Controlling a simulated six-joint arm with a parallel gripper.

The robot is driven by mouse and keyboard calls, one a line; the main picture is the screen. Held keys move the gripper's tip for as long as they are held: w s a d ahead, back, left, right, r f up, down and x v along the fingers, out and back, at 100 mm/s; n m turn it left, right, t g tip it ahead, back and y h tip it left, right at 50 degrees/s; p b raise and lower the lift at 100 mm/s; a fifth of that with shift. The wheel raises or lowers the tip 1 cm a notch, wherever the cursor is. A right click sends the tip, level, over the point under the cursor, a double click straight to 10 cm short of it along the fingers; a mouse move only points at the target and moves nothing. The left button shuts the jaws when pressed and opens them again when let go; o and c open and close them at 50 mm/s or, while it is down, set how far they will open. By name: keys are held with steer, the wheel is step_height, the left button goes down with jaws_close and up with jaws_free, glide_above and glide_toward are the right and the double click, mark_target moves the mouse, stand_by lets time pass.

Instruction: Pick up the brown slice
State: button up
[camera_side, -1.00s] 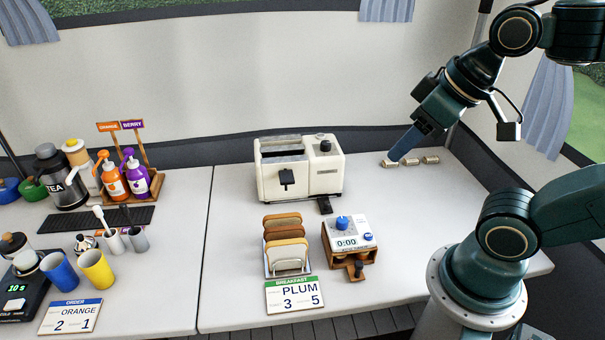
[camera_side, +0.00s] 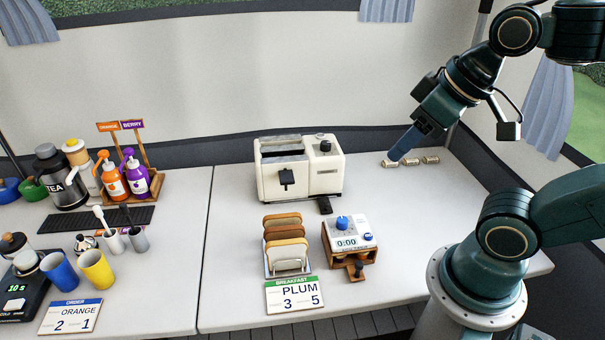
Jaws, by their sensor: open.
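The brown slice (camera_side: 283,238) stands upright in a white wire rack (camera_side: 289,268) on the right table. A tan slice (camera_side: 282,219) stands behind it and a lighter slice (camera_side: 287,252) stands in front, so much of the brown slice's face is hidden. My gripper (camera_side: 398,155) is at the upper right, above the table's back right part, well apart from the rack. It is open and I see nothing in it. Its fingers are seen nearly edge-on.
A cream toaster (camera_side: 325,176) stands behind the rack. A timer (camera_side: 348,233) on a wooden stand is right of the rack. A breakfast card (camera_side: 294,296) stands in front. Several small tan cylinders (camera_side: 430,160) lie beside my gripper. The table's right middle is clear.

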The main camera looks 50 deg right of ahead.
steer(key=shift+c, duration=0.4)
steer(key=c, duration=0.5)
steer(key=shift+o, duration=0.2)
steer(key=shift+w, duration=0.1)
steer(key=w+a+f+n+g+y, duration=0.1)
steer(key=w+f+n+g+y, duration=0.1)
steer(key=w+f+n, duration=0.7)
steer(key=shift+w+a+f+y, duration=0.2)
steer(key=shift+w+f+y, duration=0.4)
steer(key=shift+w+f, duration=3.85)
steer(key=shift+w+r, duration=0.1)
steer(key=shift+w, duration=0.05)
